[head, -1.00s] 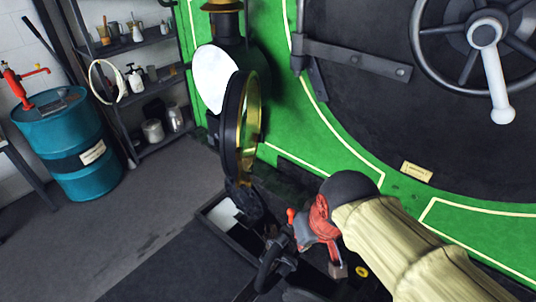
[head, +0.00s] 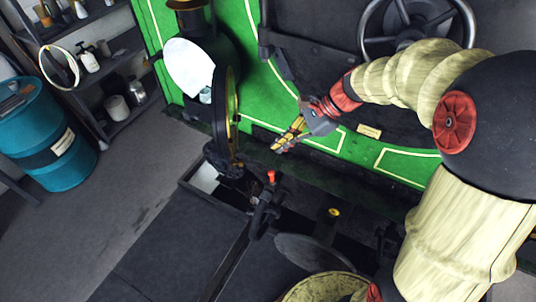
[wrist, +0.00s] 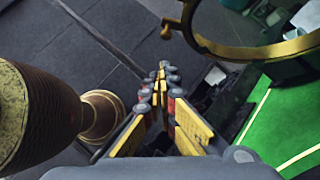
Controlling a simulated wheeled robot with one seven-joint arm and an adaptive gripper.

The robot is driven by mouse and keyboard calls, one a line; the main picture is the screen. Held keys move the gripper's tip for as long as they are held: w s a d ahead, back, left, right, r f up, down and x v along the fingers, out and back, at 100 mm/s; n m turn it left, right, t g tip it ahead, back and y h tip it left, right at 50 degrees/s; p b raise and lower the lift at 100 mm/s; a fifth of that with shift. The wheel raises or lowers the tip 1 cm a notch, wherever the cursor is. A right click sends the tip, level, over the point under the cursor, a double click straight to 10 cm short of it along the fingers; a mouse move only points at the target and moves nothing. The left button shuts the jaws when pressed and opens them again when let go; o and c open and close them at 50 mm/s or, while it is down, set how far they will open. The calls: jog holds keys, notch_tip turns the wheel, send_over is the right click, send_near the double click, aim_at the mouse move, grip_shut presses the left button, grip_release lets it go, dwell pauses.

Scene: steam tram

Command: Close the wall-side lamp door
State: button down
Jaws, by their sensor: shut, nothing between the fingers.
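The round lamp door (head: 226,110) stands open in the head view, seen nearly edge-on, with a dark outer side and a brass rim. Its brass ring (wrist: 245,53) also shows at the top right of the wrist view. The dark lamp body (head: 214,36) is behind it against the green wall, with a white disc (head: 190,66) in its opening. My gripper (head: 277,147) is shut and empty, to the right of the door's lower part and apart from it in the picture. In the wrist view my gripper's fingertips (wrist: 162,80) are together, below and left of the ring.
A valve with a red tip (head: 270,178) and a buffer-like disc (head: 312,250) stand below the gripper. A handwheel (head: 415,22) is at the upper right. A blue drum (head: 50,140) and shelf are at left. The grey floor between is clear.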

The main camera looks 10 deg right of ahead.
jog(key=w+a+f+m+p, duration=0.1)
jog(key=a+f+m, duration=0.1)
jog(key=a+f, duration=0.4)
jog(key=shift+a+m+y, duration=0.3)
jog(key=shift+a, duration=0.55)
